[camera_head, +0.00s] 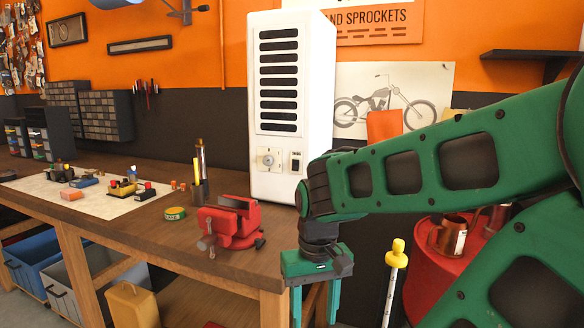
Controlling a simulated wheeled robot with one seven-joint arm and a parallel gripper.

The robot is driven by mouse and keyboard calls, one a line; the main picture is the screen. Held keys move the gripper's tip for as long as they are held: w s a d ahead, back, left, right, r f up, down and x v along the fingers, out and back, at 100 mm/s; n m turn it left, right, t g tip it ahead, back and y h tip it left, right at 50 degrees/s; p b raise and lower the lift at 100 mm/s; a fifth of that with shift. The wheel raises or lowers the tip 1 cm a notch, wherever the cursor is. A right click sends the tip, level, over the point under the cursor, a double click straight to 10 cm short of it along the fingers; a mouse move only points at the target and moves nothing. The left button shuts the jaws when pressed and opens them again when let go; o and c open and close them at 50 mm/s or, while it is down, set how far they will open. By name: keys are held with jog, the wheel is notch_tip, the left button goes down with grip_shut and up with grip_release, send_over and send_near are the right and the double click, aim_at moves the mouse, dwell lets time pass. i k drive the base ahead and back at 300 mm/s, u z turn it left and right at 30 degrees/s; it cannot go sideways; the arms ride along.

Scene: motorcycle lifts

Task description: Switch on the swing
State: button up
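A tall white unit with dark horizontal vents (263,80) stands at the back right end of the wooden workbench. Low on its front are a round dial (268,158) and, to the right of it, a small dark rocker switch (295,161). A small dark label sits above the switch; its text and the switch's position are too small to read. My gripper (315,308) points down in front of the bench's right end, below and in front of the unit, apart from it. Its two green fingers are spread with nothing visible between them; the tips are near or past the bottom edge.
A red vise (232,222) sits at the bench's front right corner, left of my gripper. A red drum (440,270) and a yellow-topped stick (396,258) are at the right, near my arm.

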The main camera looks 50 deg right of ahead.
aim_at(294, 163)
jog(key=z, duration=0.05)
jog(key=k, duration=0.65)
jog(key=z, duration=0.55)
jog(key=i, duration=1.15)
jog(key=u, duration=0.1)
